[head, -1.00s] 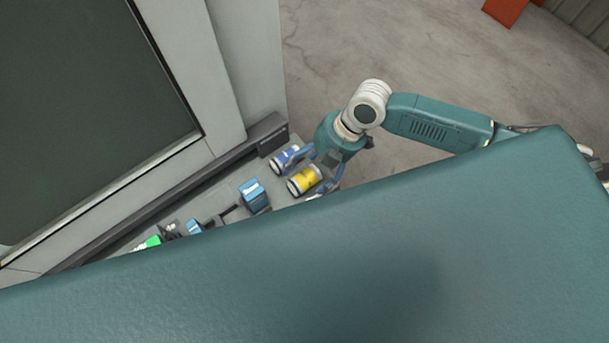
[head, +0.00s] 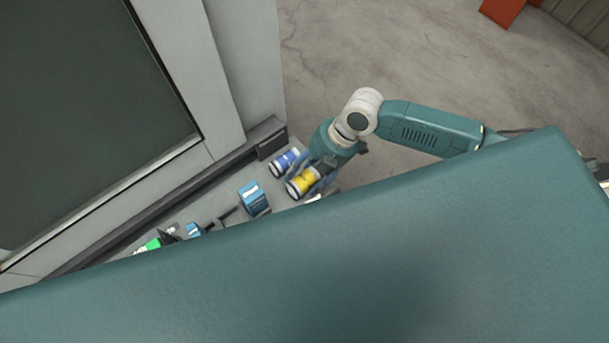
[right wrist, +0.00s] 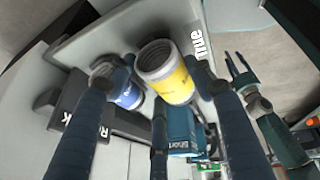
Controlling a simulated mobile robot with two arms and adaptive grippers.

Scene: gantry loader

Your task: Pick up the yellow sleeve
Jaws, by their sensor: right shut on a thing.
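The yellow sleeve (head: 303,182) is a short cylinder with a yellow band and pale ends, on the grey shelf beside the machine. In the right wrist view the yellow sleeve (right wrist: 175,80) shows its hollow, ribbed end. My right gripper (head: 318,172) is shut on it; in the right wrist view its dark blue fingers (right wrist: 165,85) sit around the sleeve. I cannot tell whether the sleeve is clear of the shelf.
A blue sleeve (head: 285,161) stands close beside the yellow one. A blue box (head: 254,198) and several small parts, one green (head: 150,246), lie further left on the shelf (head: 230,190). The machine frame borders it behind. A teal surface hides the foreground.

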